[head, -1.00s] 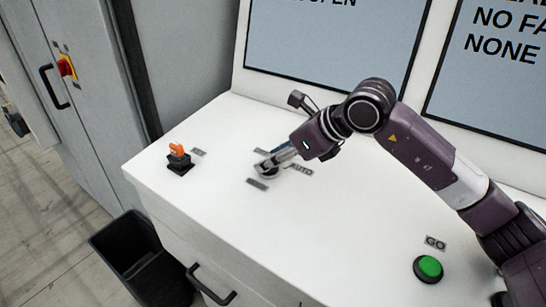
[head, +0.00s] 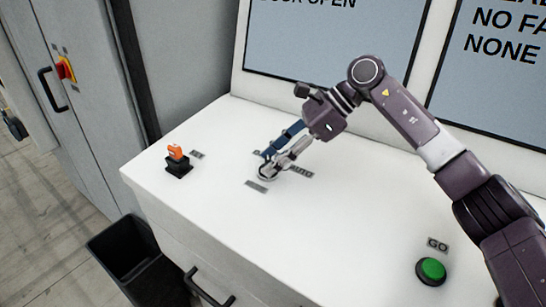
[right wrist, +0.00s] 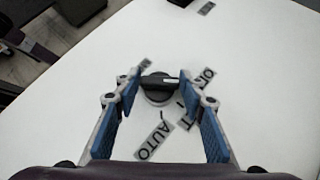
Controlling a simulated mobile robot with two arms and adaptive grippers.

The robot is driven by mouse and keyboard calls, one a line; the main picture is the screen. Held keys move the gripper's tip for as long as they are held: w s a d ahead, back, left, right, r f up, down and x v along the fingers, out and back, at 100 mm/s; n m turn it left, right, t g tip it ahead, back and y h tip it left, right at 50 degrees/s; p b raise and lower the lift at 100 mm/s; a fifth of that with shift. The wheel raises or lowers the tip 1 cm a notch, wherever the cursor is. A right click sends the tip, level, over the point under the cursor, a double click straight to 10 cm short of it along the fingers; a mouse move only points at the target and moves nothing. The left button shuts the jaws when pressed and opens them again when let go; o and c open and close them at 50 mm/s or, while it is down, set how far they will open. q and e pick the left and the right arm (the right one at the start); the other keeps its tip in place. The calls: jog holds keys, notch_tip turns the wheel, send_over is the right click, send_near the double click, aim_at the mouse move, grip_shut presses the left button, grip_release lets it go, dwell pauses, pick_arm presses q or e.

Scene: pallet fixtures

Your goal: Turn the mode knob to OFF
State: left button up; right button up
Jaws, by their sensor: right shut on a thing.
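The mode knob (head: 266,173) is a small round knob on the white console top, with a dark bar handle in the right wrist view (right wrist: 158,86). A light mark on the bar points right there, toward a label beginning with O (right wrist: 206,77), partly hidden by a finger. The AUTO label (right wrist: 155,140) lies below the knob in that view. My right gripper (head: 268,165) is down at the knob and shut on it, with its blue-padded fingers (right wrist: 159,84) at the two ends of the bar. My left gripper is not in view.
An orange-topped switch (head: 177,160) stands on the console left of the knob. A green button (head: 431,271) sits at the right by a GO label (head: 437,244). Screens (head: 330,55) rise behind. A black bin (head: 140,255) stands on the floor at the left.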

jog(key=shift+w+r+n+g, duration=0.1)
jog(key=shift+n+g, duration=0.3)
jog(key=shift+n, duration=0.2)
jog(key=o, duration=1.2)
jog(key=shift+c, duration=0.2)
jog(key=v, duration=1.2)
jog(key=shift+w, duration=0.15)
